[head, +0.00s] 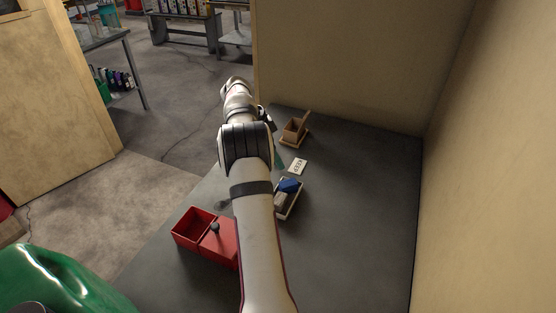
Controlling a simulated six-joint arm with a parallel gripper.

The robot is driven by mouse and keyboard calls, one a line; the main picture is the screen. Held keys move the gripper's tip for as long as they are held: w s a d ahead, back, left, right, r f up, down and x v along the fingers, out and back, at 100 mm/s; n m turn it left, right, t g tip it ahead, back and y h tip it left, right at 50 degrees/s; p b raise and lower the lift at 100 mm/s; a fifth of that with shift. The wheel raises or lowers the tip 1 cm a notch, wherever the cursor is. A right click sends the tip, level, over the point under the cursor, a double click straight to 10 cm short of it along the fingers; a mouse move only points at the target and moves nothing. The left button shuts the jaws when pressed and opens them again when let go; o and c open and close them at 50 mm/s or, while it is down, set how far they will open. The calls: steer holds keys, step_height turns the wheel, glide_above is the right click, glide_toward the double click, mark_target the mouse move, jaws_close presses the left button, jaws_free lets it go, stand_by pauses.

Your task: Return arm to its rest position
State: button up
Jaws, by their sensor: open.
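My arm reaches from the bottom middle up over the table, its wrist end near the table's far left edge. My gripper (268,119) shows only as a dark part beside the wrist, mostly hidden by the arm. It is open, and nothing is seen held in it. A narrow teal piece (280,160) shows just below it, partly behind the arm; I cannot tell what it belongs to.
On the grey table (355,205) are a red two-part box (192,228), a tray (296,202) with a blue item (290,185), a white card (298,166) and a brown wooden holder (292,132). Walls stand behind and right. The table's right side is clear.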

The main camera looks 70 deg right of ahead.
steer(key=w+a+r+n+t, duration=0.1)
steer(key=w+a+r+n, duration=0.15)
steer(key=a, duration=0.65)
steer(key=w+a+r+n+y, duration=0.1)
steer(key=w+a+r+n, duration=0.2)
steer(key=a, duration=0.5)
steer(key=w+a+r+n+t, duration=0.1)
steer(key=a+r+n, duration=0.25)
steer(key=a, duration=0.55)
steer(key=s+a+f+n+y, duration=0.1)
steer(key=s+a+n, duration=0.3)
steer(key=s+a, duration=0.4)
steer(key=s+a+n+y, duration=0.1)
steer(key=s+a+n, duration=0.4)
steer(key=s+a, duration=0.4)
steer(key=a, duration=0.6)
steer(key=shift+a+f, duration=0.2)
steer(key=shift+f, duration=0.15)
steer(key=shift+o, duration=1.2)
steer(key=a+n, duration=0.1)
steer(key=a+n+y, duration=0.2)
steer(key=a, duration=0.1)
steer(key=shift+s+f+t, duration=0.2)
steer(key=shift+s+t, duration=0.1)
steer(key=shift+t, duration=0.1)
steer(key=shift+o, duration=1.1)
steer(key=shift+a+n, duration=0.15)
steer(key=shift+n, duration=0.15)
